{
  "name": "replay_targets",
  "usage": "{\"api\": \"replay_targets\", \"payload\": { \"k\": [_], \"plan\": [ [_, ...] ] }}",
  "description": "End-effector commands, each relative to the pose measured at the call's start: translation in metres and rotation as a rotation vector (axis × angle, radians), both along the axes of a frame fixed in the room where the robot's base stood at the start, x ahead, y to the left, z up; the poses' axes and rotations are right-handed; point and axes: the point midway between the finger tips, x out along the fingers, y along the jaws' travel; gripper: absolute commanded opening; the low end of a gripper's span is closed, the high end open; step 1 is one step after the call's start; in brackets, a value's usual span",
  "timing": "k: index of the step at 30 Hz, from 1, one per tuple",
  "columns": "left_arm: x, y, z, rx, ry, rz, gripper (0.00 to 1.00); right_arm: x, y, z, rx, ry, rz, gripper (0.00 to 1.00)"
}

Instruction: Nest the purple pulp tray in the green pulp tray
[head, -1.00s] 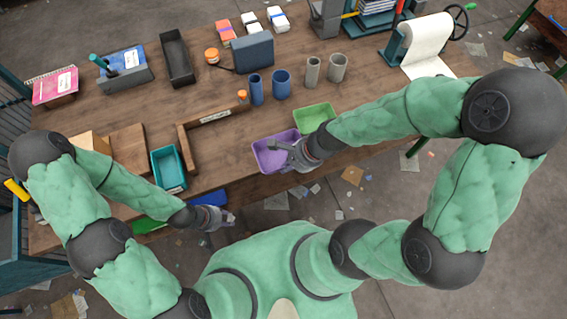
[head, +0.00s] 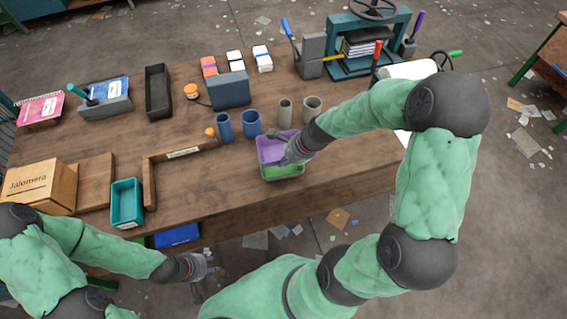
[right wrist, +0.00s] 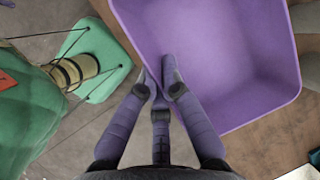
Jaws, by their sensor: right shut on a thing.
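The purple pulp tray (head: 270,146) is in the head view near the table's front edge. It overlaps the green pulp tray (head: 283,171), whose near part shows below it. I cannot tell whether the purple tray rests inside the green one or is held above it. My right gripper (head: 291,155) is shut on the purple tray's wall. In the right wrist view the fingers (right wrist: 163,80) pinch the wall of the purple tray (right wrist: 235,60), which is empty; the green tray is hidden there. My left gripper (head: 211,265) is empty, off the table's front edge, with its fingers apart.
Blue cups (head: 251,124) and grey cups (head: 312,106) stand just behind the trays. A wooden angle piece (head: 150,180) and a teal bin (head: 127,203) are to the left. The table (head: 225,190) is clear in front-left of the trays.

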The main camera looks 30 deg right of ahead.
Motion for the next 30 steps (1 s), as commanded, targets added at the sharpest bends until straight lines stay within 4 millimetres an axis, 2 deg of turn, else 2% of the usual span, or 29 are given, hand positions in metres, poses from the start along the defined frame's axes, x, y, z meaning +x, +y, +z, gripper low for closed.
{"api": "replay_targets", "payload": {
  "k": [21, 30],
  "plan": [
    [0.000, 0.000, -0.048, 0.000, 0.001, 0.000, 0.40, 0.000, 0.000, -0.045, -0.001, -0.001, 0.001, 0.00],
    [0.000, 0.000, -0.048, 0.000, 0.000, 0.000, 0.40, 0.000, 0.000, -0.050, -0.001, -0.001, 0.002, 0.00]
  ]
}}
